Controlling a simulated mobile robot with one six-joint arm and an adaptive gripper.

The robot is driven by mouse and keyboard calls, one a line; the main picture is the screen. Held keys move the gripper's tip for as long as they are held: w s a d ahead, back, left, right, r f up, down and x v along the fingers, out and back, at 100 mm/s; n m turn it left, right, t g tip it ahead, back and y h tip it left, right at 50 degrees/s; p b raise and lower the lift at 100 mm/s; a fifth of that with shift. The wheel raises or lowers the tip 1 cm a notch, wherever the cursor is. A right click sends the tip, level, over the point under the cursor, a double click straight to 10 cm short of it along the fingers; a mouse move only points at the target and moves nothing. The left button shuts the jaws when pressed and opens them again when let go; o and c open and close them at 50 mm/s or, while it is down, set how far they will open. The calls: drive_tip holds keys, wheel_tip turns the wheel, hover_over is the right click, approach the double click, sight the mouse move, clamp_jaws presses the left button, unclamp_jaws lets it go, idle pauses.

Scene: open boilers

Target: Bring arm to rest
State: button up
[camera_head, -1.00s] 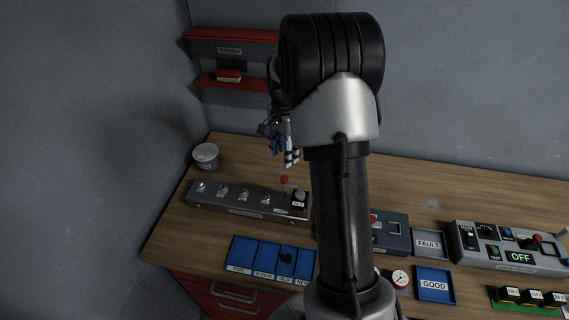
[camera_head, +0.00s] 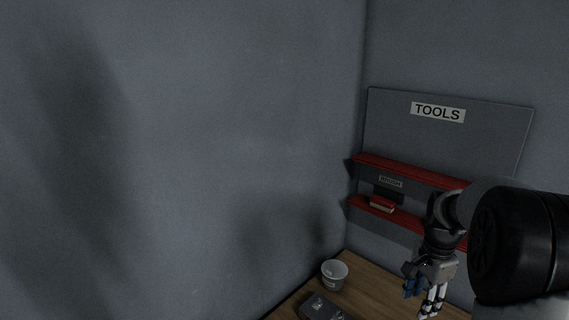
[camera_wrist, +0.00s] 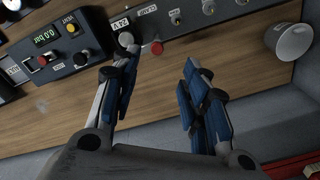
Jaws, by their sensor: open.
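My gripper (camera_head: 424,297) hangs fingers down over the back left part of the wooden workbench (camera_head: 376,279) in the head view. In the wrist view my gripper (camera_wrist: 158,95) shows two blue-padded fingers spread wide apart with nothing between them. Bare wood of the bench (camera_wrist: 155,98) lies below the fingers. The fingers look clear of the bench and of the devices on it. Part of my arm fills the lower right of the head view.
A white cup (camera_head: 335,274) stands in the bench corner, also in the wrist view (camera_wrist: 291,41). A control box (camera_wrist: 62,42) and a switch panel (camera_wrist: 190,18) line one side. Red shelves (camera_head: 412,174) with a brush (camera_head: 382,204) hang under the TOOLS board (camera_head: 437,112).

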drive_tip(key=s+a+r+n+t+b, duration=0.1)
drive_tip(key=s+a+r+n+b, duration=0.3)
drive_tip(key=a, duration=0.5)
drive_tip(key=s+a+f+n+t+b, duration=0.1)
drive_tip(key=s+a+n+b, duration=0.1)
drive_tip(key=s+a+n, duration=0.4)
drive_tip(key=s+a+f+n+t+b, duration=0.1)
drive_tip(key=s+a+n, duration=0.5)
drive_tip(key=s, duration=0.8)
drive_tip(key=shift+s+a+f+t+b, duration=0.2)
drive_tip(key=shift+a+t+b, duration=0.35)
drive_tip(key=shift+b, duration=0.55)
